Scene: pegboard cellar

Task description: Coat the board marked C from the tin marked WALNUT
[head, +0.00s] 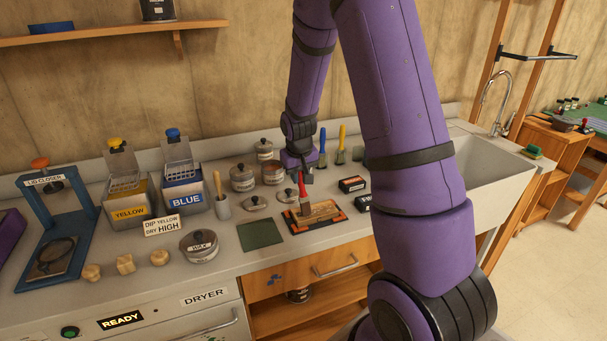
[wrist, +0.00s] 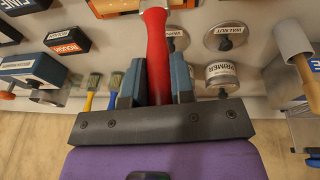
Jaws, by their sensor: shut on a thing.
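My gripper (head: 301,172) is shut on the red handle of a brush (head: 302,188), which also fills the middle of the wrist view (wrist: 157,50). The brush is upright, its head down at a wooden board (head: 322,211); I cannot tell whether they touch. The board lies in a black and orange tray (head: 296,228), and no letter on it is legible. A lid marked WALNUT (wrist: 228,38) lies on the bench, off any tin. A tin (head: 273,174) stands left of my gripper, its label unreadable.
Small dark boxes (head: 352,184) lie right. Blue and yellow brushes (head: 341,146) stand behind.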

